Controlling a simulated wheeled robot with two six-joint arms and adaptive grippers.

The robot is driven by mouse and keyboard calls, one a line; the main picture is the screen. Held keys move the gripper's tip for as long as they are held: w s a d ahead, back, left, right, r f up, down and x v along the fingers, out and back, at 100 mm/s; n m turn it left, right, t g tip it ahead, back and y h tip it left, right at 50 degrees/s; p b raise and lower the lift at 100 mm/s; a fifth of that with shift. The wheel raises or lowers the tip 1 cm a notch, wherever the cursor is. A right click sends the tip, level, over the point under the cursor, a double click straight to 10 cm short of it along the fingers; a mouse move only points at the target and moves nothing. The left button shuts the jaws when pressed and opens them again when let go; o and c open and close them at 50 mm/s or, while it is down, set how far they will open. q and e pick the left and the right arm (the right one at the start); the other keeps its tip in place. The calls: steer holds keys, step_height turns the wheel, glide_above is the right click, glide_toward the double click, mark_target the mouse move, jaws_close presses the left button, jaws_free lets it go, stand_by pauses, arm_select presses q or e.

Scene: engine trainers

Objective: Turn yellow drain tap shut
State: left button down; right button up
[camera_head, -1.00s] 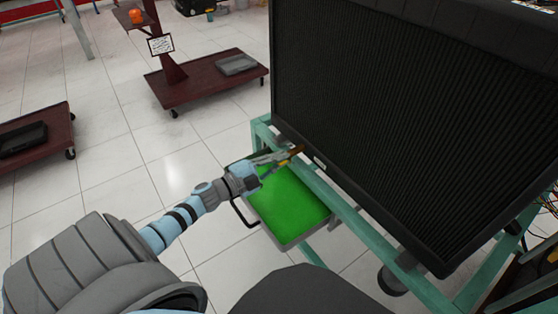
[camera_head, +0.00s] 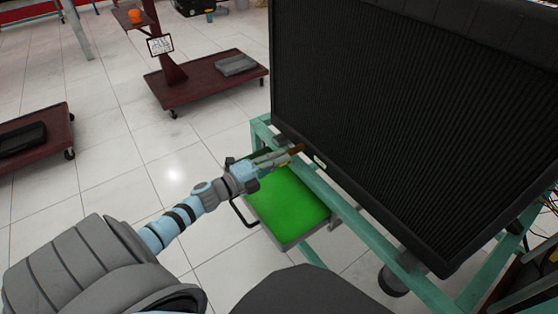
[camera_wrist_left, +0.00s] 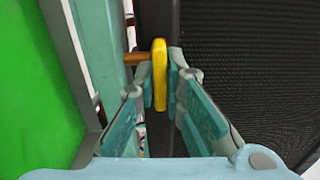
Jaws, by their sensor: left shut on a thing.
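The yellow drain tap (camera_wrist_left: 159,75) shows in the left wrist view as an upright yellow handle beside the black radiator (camera_head: 400,110). A brown-orange stem (camera_wrist_left: 137,58) runs from it to the left. My left gripper (camera_wrist_left: 160,92) is shut on the yellow handle, one finger on each side of it. In the head view my left gripper (camera_head: 282,157) reaches to the radiator's lower left corner, and the brown stem (camera_head: 296,149) shows at its tips. The handle itself is mostly hidden there by the fingers. My right gripper is not in view.
A tray with green liquid or a green floor (camera_head: 290,205) sits below the left gripper. The teal frame (camera_head: 360,222) runs along the radiator's lower edge. Dark red wheeled carts (camera_head: 205,82) stand at the back left. The tiled floor between is clear.

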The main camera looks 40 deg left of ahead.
arm_select(q)
steer(key=shift+f, duration=0.1)
steer(key=c, duration=1.8)
jaws_free()
steer(key=shift+o, duration=0.4)
steer(key=shift+s, duration=0.1)
steer(key=v, duration=1.2)
